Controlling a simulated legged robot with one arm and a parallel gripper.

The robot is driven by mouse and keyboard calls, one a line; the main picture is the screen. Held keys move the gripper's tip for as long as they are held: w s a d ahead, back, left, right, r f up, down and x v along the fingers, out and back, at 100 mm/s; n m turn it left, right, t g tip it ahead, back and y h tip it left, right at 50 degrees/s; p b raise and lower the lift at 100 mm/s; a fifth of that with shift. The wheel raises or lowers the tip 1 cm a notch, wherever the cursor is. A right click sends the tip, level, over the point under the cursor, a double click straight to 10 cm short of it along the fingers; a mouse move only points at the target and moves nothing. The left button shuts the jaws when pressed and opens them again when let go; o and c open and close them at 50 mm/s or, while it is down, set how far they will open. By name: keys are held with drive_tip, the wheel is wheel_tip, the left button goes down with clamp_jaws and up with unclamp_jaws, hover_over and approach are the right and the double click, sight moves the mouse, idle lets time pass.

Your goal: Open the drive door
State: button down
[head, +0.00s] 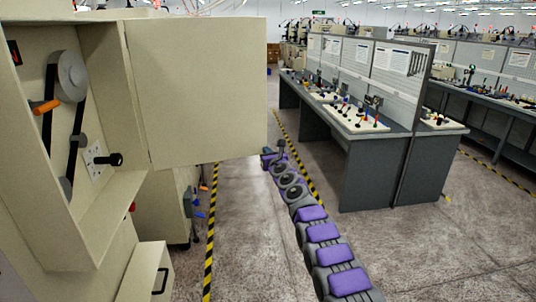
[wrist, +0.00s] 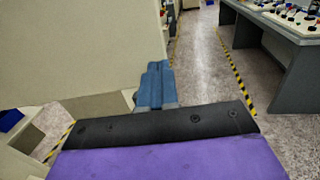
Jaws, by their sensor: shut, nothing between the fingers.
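The drive door (head: 198,88) is a flat beige panel hinged on the left. It stands swung out from the cabinet (head: 82,195), its broad face toward the head camera. The compartment behind it is open to view, with grey pulleys (head: 70,75) and dark belts. My gripper (head: 268,157) is at the end of my purple and grey arm, by the door's lower right corner. In the wrist view its blue-grey fingers (wrist: 155,68) are together and empty, near the edge of a large beige surface. I cannot tell whether they touch the door.
An orange handle (head: 45,106) and a black knob (head: 109,159) stick out inside the compartment. A lower drawer (head: 140,275) juts out with a black pull. A grey workbench (head: 375,170) stands to the right. The aisle floor (head: 430,240) between is clear.

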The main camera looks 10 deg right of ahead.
drive_tip(key=shift+w+n+y, duration=0.3)
drive_tip(key=shift+w+y, duration=0.1)
drive_tip(key=shift+w, duration=0.2)
idle(0.4)
